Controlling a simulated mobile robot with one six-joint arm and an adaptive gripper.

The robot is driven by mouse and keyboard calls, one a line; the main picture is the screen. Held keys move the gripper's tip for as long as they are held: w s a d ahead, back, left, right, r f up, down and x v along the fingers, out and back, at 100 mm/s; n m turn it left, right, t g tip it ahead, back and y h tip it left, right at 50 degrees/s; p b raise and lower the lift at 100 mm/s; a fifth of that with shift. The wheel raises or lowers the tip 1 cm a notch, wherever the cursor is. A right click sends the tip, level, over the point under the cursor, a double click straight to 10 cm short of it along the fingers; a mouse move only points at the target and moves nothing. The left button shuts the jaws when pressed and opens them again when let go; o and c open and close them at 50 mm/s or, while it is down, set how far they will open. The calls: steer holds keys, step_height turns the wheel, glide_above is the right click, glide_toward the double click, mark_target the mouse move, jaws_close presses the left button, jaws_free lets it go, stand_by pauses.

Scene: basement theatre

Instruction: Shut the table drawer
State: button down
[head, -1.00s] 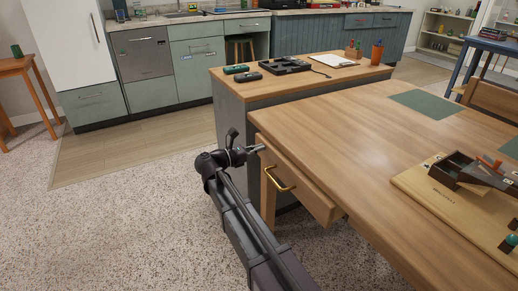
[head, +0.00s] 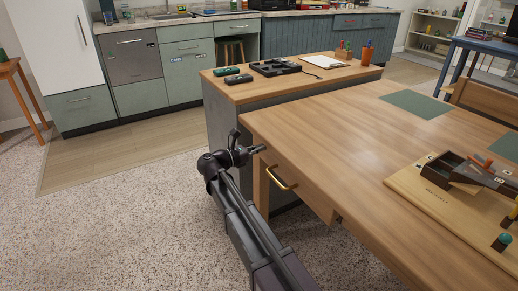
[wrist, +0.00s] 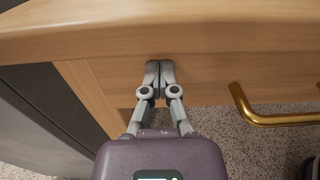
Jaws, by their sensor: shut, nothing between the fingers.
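The wooden table (head: 330,150) has a drawer (head: 312,200) in its near left side, with a brass handle (head: 281,180). The drawer front sits close under the tabletop edge; any small gap left is hard to judge. My gripper (head: 259,149) is shut and empty at the far end of the drawer front, left of the handle. In the wrist view, the closed fingertips (wrist: 159,68) are at the wooden front (wrist: 205,88), seemingly touching it, just below the tabletop edge. The brass handle (wrist: 272,119) is to their right.
A grey cabinet with a wooden top (head: 290,82) stands just beyond the table, holding a black tray (head: 274,68) and a clipboard (head: 324,61). A wooden board (head: 425,190) with a dark box (head: 450,167) is on the table. Speckled floor at the left is clear.

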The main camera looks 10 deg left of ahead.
steer(key=shift+w+d, duration=0.15)
steer(key=shift+d, duration=0.1)
steer(key=v, duration=1.4)
steer(key=shift+s+a, duration=0.2)
steer(key=shift+a, duration=0.05)
